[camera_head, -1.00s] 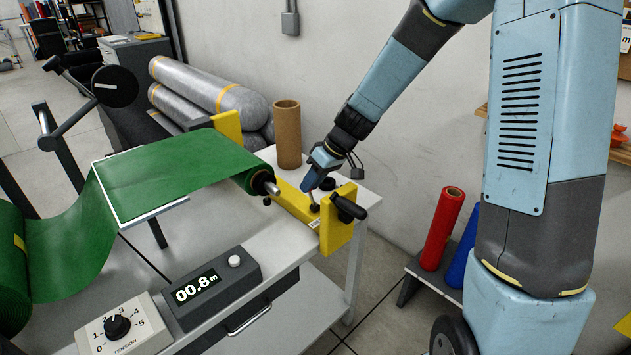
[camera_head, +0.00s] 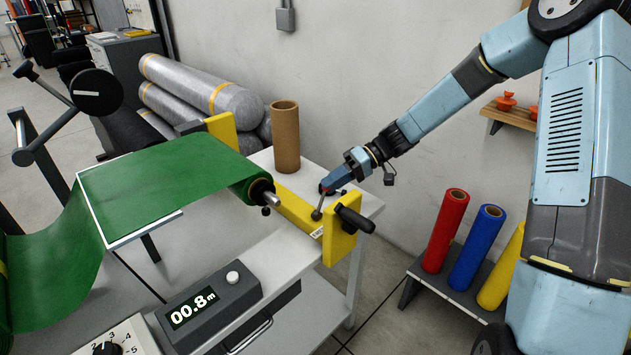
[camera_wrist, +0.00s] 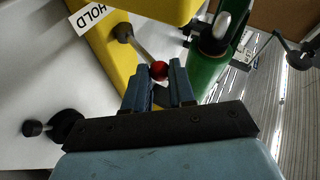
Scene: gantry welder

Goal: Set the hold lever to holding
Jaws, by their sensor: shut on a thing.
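The hold lever (camera_head: 319,209) is a short grey rod on the yellow roll stand (camera_head: 297,208), next to a white label. In the wrist view the lever (camera_wrist: 141,49) rises from a dark pivot and ends in a red ball knob (camera_wrist: 159,70); the label (camera_wrist: 95,17) reads HOLD. My gripper (camera_head: 327,190) reaches in from the right, and its blue fingers are shut on the knob. The gripper (camera_wrist: 160,75) shows in the wrist view with the knob between its fingertips. In the head view the lever leans right, and the fingers mostly hide its knob.
The green roll (camera_head: 259,187) lies just left of the lever. A black crank handle (camera_head: 355,219) sticks out from the near yellow end plate. A brown cardboard tube (camera_head: 285,137) stands behind. A meter box (camera_head: 208,300) reads 00.8 m. Coloured rolls (camera_head: 446,231) stand at right.

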